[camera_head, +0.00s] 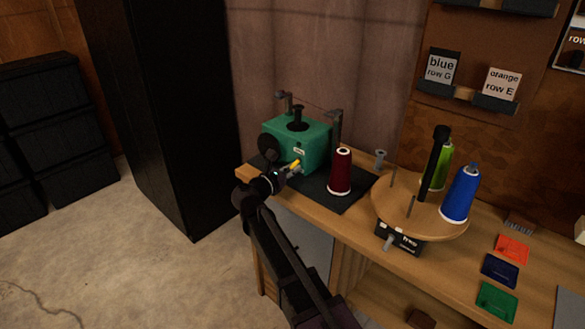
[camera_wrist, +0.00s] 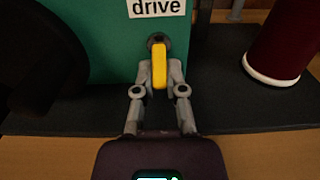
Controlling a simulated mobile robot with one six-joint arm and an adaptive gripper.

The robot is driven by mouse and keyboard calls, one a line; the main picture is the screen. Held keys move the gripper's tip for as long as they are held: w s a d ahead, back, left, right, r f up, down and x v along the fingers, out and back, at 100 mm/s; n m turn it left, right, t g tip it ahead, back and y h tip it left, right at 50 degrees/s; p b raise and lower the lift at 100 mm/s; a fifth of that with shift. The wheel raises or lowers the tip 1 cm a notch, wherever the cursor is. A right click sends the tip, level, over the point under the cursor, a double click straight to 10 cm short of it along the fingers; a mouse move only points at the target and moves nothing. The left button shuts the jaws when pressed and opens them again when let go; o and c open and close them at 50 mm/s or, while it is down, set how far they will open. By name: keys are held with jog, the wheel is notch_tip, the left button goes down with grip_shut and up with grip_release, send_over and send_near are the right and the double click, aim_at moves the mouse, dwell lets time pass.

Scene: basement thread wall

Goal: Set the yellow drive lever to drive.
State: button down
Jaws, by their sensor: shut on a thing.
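The yellow drive lever (camera_wrist: 159,66) sticks out from the front of the green machine (camera_wrist: 105,40), below a white label reading "drive" (camera_wrist: 157,7). My gripper (camera_wrist: 159,80) has a finger on each side of the lever and is shut on it. In the head view the lever (camera_head: 295,164) shows as a small yellow bar at the machine's (camera_head: 312,140) front, with my gripper (camera_head: 287,171) at it. The lever looks roughly upright in the wrist view. Its exact setting cannot be told.
A dark red thread cone (camera_head: 341,172) stands on the black mat (camera_head: 345,201) right of the machine. A round wooden turntable (camera_head: 393,207) holds a green cone (camera_head: 441,165) and a blue cone (camera_head: 461,195). Coloured cards (camera_head: 500,270) lie at the bench's right.

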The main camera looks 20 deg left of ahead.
jog(key=shift+r+p, duration=0.2)
jog(key=shift+p, duration=0.1)
jog(key=g+p, duration=0.2)
jog(key=p, duration=0.1)
jog(key=shift+s+r+y+p, duration=0.15)
jog(key=shift+r+y+p, duration=0.15)
jog(key=shift+r+y, duration=0.1)
jog(key=g+p, duration=0.1)
jog(key=p, duration=0.1)
jog(key=r+g+p, duration=0.1)
jog(key=p, duration=0.2)
jog(key=shift+g+y, duration=0.4)
jog(key=g+p, duration=0.1)
jog(key=p, duration=0.1)
jog(key=g+y+p, duration=0.1)
jog(key=p, duration=0.2)
jog(key=shift+r+g, duration=0.3)
jog(key=shift+g, duration=0.1)
jog(key=shift+g+y+p, duration=0.4)
jog(key=shift+g+p, duration=0.3)
jog(key=shift+p, duration=0.35)
jog(key=c, duration=0.7)
grip_release()
